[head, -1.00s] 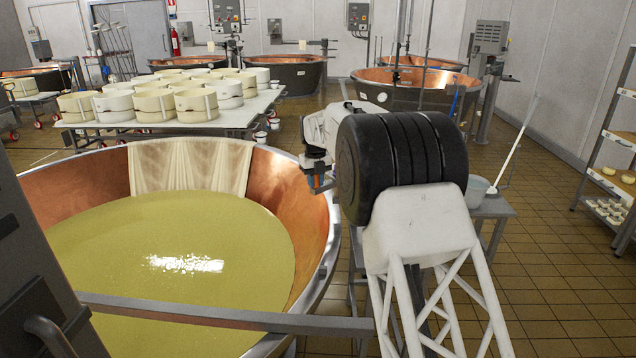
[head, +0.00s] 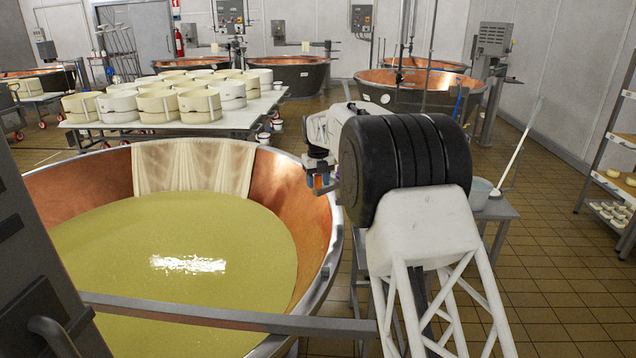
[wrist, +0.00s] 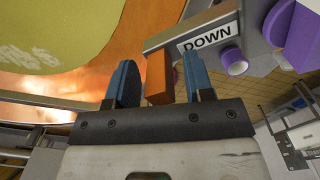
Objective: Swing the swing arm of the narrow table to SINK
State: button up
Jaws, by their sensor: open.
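In the wrist view my gripper (wrist: 158,70) is open, its two blue fingers apart. An orange-brown block (wrist: 158,82) shows in the gap between the fingers; I cannot tell whether either finger touches it. A grey bar (wrist: 168,38) with a white label reading DOWN lies just beyond it and seems to join the block. A purple knob (wrist: 233,62) sits beside the label. In the head view my gripper (head: 320,181) is small at the right rim of the near vat, partly hidden by my arm. A SINK label is not visible.
The near copper vat (head: 322,268) of yellow-green liquid is close to my gripper on the left. A small grey table (head: 500,212) with a bucket (head: 479,192) stands to the right behind my arm. A table of white moulds (head: 235,118) is farther back.

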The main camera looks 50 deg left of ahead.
jog(key=shift+r, duration=3.65)
